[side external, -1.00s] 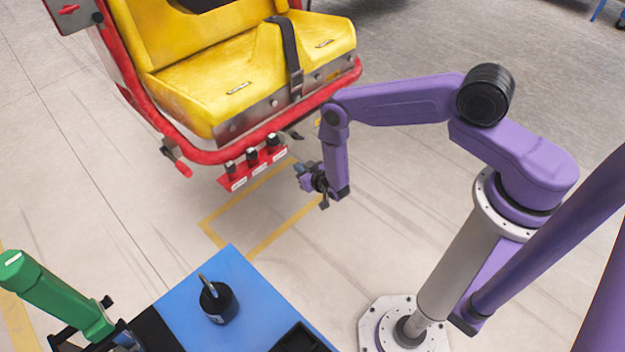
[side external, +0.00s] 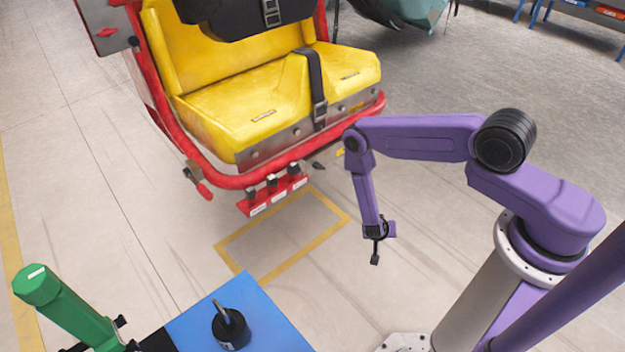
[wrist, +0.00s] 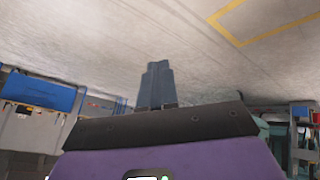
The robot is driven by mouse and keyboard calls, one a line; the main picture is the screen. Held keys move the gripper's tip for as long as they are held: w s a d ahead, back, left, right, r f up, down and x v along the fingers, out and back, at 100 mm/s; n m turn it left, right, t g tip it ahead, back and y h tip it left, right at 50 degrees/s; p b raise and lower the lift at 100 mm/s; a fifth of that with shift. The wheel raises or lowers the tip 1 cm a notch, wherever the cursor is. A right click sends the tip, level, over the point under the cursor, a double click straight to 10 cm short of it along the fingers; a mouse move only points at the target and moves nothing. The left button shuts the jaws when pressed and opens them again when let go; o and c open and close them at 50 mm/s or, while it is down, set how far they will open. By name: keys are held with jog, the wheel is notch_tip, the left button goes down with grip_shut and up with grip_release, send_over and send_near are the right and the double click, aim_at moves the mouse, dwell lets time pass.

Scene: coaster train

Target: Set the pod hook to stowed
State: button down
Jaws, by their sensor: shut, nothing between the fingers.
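The pod (side external: 235,115) is a yellow seat in a red tubular frame in the side view. A small lever with a red handle (side external: 204,190) hangs below its left front corner. A red bracket with several black knobs (side external: 272,195) is under its front edge. I cannot tell for sure which part is the pod hook, nor its setting. My gripper (side external: 375,258) hangs pointing down over the floor, right of the bracket and apart from the pod. In the wrist view my gripper's grey fingers (wrist: 156,85) are shut together, with nothing between them.
A blue-topped bench (side external: 265,315) with a black ringed object (side external: 230,328) is at the bottom. A green handle (side external: 65,305) stands at lower left. A yellow rectangle (side external: 330,202) marks the floor below the pod. The floor around my gripper is clear.

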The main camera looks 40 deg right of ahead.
jog(key=s+a+m+g+y, duration=0.6)
jog(key=s+a+m, duration=0.1)
jog(key=s+m, duration=0.15)
jog(key=w+a+r+m+t+y, duration=0.2)
jog(key=w+a+m+t+y, duration=0.3)
jog(key=w+a+m+y, duration=0.3)
jog(key=w+d+r+m+t+h, duration=0.3)
jog(key=w+d+r+m+t, duration=0.2)
jog(key=w+t, duration=0.15)
jog(key=w+d+r+m+t+h, duration=0.3)
jog(key=w+d+r+m+t, duration=0.15)
jog(key=w, duration=0.35)
jog(key=w+a+f, duration=0.1)
jog(key=w+f, duration=0.2)
jog(key=w, duration=0.9)
jog(key=shift+w, duration=0.35)
